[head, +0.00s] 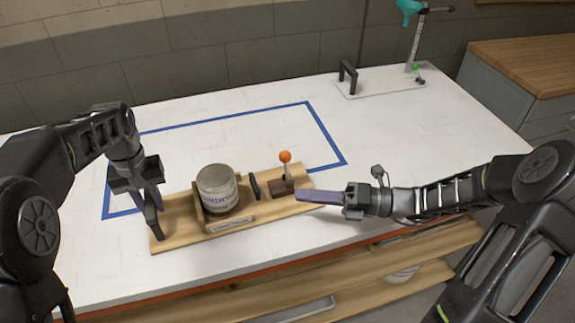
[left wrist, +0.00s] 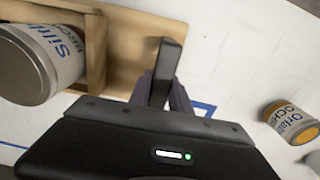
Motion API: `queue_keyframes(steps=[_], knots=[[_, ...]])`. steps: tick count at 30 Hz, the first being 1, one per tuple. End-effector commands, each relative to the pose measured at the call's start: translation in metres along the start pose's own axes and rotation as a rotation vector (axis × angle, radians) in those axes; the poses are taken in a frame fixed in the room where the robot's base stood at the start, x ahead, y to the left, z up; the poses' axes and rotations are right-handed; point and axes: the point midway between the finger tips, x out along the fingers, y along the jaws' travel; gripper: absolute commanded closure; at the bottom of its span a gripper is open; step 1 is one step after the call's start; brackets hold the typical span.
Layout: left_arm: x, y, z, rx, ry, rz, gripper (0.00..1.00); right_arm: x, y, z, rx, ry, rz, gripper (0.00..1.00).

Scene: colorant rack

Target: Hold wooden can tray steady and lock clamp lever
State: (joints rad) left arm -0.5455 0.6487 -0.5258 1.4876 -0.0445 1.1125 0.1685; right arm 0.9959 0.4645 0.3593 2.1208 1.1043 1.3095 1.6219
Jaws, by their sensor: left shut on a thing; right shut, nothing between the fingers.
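The wooden can tray (head: 180,212) lies at the table's front edge; part of it shows in the left wrist view (left wrist: 135,35). A labelled can (head: 217,188) with a grey lid stands in its holder and also shows in the left wrist view (left wrist: 45,60). Right of it are a black clamp pad (head: 254,187) and an upright lever with an orange knob (head: 285,156) on a dark base. My left gripper (head: 150,198) is shut on the tray's black left handle (left wrist: 168,62). My right gripper (head: 305,195) is shut and empty at the tray's right end, right of the lever.
A blue tape rectangle (head: 230,117) marks the white table (head: 400,130) behind the tray. A clear plate with a black handle (head: 348,77) and a stand with a teal funnel (head: 409,8) are at the back right. Wooden shelves (head: 350,280) lie below the front edge.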

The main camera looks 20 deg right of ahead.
Motion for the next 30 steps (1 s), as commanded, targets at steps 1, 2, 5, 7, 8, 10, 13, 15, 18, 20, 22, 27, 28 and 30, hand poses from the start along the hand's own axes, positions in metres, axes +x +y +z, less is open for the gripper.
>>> queue_keyframes(steps=[1,2,5,7,8,10,13,15,18,20,22,27,28,30], knots=[[-0.001,0.0,0.0,0.0,0.001,0.0,1.0,-0.006,-0.002,0.004,0.128,-0.061,0.013,1.0],[-0.001,0.0,0.0,0.0,0.001,0.0,1.0,-0.008,-0.003,0.007,0.198,-0.093,0.022,1.0],[-0.001,0.0,0.0,0.0,0.001,0.0,1.0,-0.016,-0.005,0.015,0.374,-0.172,0.051,1.0],[-0.001,0.0,0.0,0.0,0.001,0.0,1.0,-0.02,-0.006,0.018,0.45,-0.205,0.068,1.0],[-0.001,0.0,0.0,0.0,0.001,0.0,1.0,-0.021,-0.006,0.019,0.473,-0.215,0.073,1.0],[-0.001,0.0,0.0,0.0,0.001,0.0,1.0,-0.022,-0.007,0.021,0.502,-0.227,0.08,1.0],[0.0,0.0,0.0,0.0,0.001,0.0,1.0,-0.022,-0.007,0.021,0.51,-0.229,0.082,1.0],[0.0,0.0,0.0,0.0,0.001,0.0,1.0,-0.022,-0.007,0.021,0.509,-0.228,0.081,1.0],[0.0,0.0,0.0,0.0,0.001,0.0,1.0,-0.022,-0.007,0.021,0.507,-0.227,0.08,1.0],[0.0,0.0,0.0,0.0,0.001,0.0,1.0,-0.022,-0.007,0.021,0.506,-0.227,0.08,1.0],[0.0,0.0,0.0,0.0,0.001,0.0,1.0,-0.02,-0.007,0.021,0.506,-0.226,0.08,1.0],[0.0,0.0,0.0,0.0,0.001,0.0,1.0,-0.009,-0.006,0.024,0.505,-0.225,0.081,1.0],[0.0,0.0,0.0,0.0,0.001,0.0,1.0,-0.005,-0.006,0.025,0.505,-0.225,0.081,1.0],[0.0,0.0,0.0,0.0,0.001,0.0,1.0,0.005,-0.005,0.027,0.504,-0.222,0.082,1.0]])
